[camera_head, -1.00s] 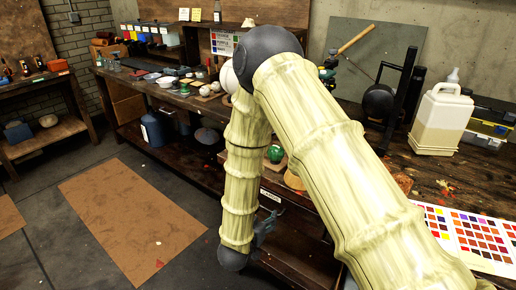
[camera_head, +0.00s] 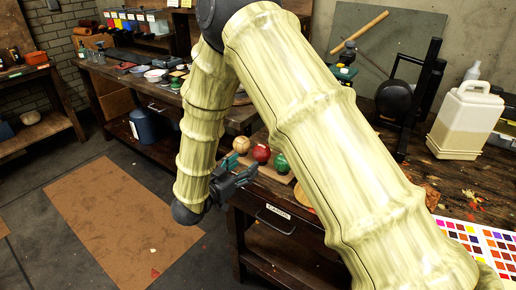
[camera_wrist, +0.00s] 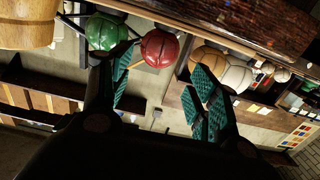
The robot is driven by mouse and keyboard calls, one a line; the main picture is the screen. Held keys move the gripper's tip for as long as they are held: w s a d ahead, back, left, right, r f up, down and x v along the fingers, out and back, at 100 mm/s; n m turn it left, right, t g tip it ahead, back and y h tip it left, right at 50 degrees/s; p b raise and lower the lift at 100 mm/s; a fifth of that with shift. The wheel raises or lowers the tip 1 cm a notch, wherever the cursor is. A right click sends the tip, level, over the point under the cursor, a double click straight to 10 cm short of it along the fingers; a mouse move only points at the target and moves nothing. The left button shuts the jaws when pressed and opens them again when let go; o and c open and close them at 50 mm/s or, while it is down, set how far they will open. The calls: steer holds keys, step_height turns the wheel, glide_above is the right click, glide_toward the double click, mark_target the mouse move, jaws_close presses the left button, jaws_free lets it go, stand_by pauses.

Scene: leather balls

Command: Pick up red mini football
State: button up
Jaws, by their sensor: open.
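The red mini football (camera_head: 261,152) sits on a board on the bench, between a tan ball (camera_head: 241,145) and a green ball (camera_head: 282,163). My gripper (camera_head: 240,175) is open and empty, just in front of these balls in the head view. In the wrist view the red ball (camera_wrist: 159,47) shows beyond the gap between my teal-padded fingers (camera_wrist: 163,78). The green ball (camera_wrist: 105,32) is close to one finger and the tan ball (camera_wrist: 207,60) is by the other. I cannot tell whether any finger touches a ball.
A white ball (camera_wrist: 237,77) is beside the tan one in the wrist view. A large yellowish wooden object (camera_wrist: 27,22) is at its left edge. A white jug (camera_head: 466,122) and a black stand (camera_head: 418,98) are on the bench at right. The floor mat (camera_head: 120,220) is clear.

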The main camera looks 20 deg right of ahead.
mark_target(262, 152)
steer(key=shift+p+x, duration=0.65)
steer(key=shift+x, duration=2.45)
steer(key=p+x, duration=0.1)
steer(key=x, duration=0.3)
steer(key=shift+d, duration=0.15)
steer(key=shift+c, duration=0.2)
steer(key=c, duration=0.7)
